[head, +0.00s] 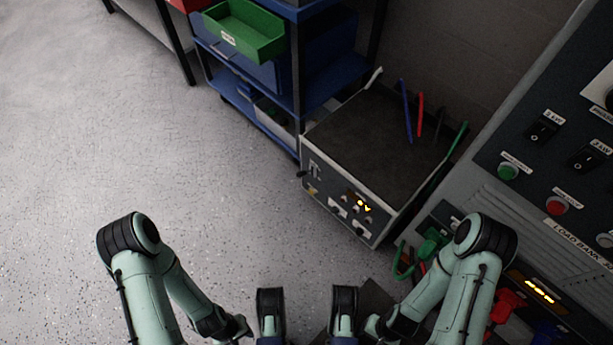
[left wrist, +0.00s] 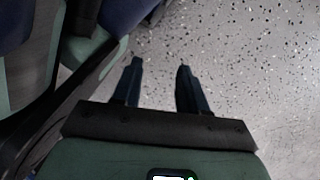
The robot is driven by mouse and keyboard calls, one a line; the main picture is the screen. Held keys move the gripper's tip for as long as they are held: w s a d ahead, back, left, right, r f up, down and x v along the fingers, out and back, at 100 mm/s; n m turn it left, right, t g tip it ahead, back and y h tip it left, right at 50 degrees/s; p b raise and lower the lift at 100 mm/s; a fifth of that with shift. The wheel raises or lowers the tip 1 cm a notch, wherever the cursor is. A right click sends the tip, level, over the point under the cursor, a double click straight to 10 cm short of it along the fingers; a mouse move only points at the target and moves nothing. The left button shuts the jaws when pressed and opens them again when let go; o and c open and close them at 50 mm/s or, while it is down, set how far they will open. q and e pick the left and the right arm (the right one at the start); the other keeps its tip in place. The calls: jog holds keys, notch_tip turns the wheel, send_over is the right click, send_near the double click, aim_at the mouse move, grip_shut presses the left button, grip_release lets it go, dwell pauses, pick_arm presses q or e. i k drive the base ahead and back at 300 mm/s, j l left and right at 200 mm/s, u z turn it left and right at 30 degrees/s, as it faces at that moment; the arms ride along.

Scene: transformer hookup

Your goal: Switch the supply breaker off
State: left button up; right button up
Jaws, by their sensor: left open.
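The grey supply cabinet (head: 345,205) with a dark top stands on the floor right of centre in the head view. A small breaker (head: 313,169) with a dark lever shows at the left of its front panel. Whether it is on or off is too small to tell. My left gripper (head: 243,326) is low in the head view, well short of the cabinet. In the left wrist view its two dark fingers (left wrist: 158,85) are apart and empty above the floor. My right gripper (head: 373,328) is low too, its fingers unclear.
A blue shelf unit (head: 250,75) with a green bin (head: 243,32) stands behind the cabinet. The load bank (head: 525,195), with switches and lamps, is at the right. Speckled floor (head: 110,130) is clear at left.

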aim_at(304, 174)
jog(key=i+j+z, duration=0.15)
jog(key=z, duration=0.3)
jog(key=i+j+z, duration=0.25)
jog(key=z, duration=0.2)
jog(key=i+j+z, duration=0.15)
jog(key=z, duration=0.3)
jog(key=j, duration=0.1)
